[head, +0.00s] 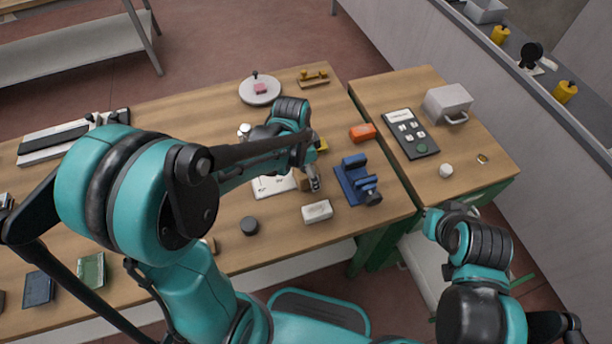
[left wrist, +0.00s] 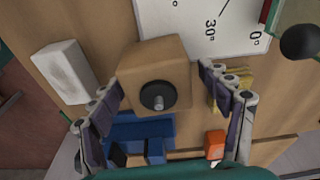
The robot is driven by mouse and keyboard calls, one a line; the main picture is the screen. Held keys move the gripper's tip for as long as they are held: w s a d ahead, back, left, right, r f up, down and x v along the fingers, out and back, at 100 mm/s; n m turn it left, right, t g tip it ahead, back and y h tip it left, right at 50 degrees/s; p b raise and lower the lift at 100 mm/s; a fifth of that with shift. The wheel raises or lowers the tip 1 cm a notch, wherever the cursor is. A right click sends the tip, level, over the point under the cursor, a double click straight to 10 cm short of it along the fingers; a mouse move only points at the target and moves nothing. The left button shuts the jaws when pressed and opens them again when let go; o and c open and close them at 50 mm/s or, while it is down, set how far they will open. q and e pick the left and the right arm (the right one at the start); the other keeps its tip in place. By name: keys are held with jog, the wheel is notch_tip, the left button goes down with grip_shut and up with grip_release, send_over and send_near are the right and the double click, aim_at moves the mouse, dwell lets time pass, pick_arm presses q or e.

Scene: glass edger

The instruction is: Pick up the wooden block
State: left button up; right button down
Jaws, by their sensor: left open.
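The wooden block (left wrist: 155,75) is a light brown cube with a round black knob and a pale pin on the face toward the camera. In the head view the block (head: 304,181) shows only in part beside my left gripper (head: 312,178). In the left wrist view my left gripper (left wrist: 161,84) is open, with one finger on each side of the block. A gap shows at the right finger; the left finger is close to the block's edge, and I cannot tell if it touches.
A white block (head: 317,211) lies in front of the wooden block, and a blue vise (head: 357,180) stands to its right. A white angle sheet (head: 273,185) lies on the left. An orange box (head: 362,132) and a black puck (head: 249,225) are nearby.

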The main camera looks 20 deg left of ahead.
pick_arm(q)
jog(key=shift+f, duration=0.35)
jog(key=shift+r, duration=0.1)
jog(key=shift+c, duration=0.3)
jog(key=c, duration=1.3)
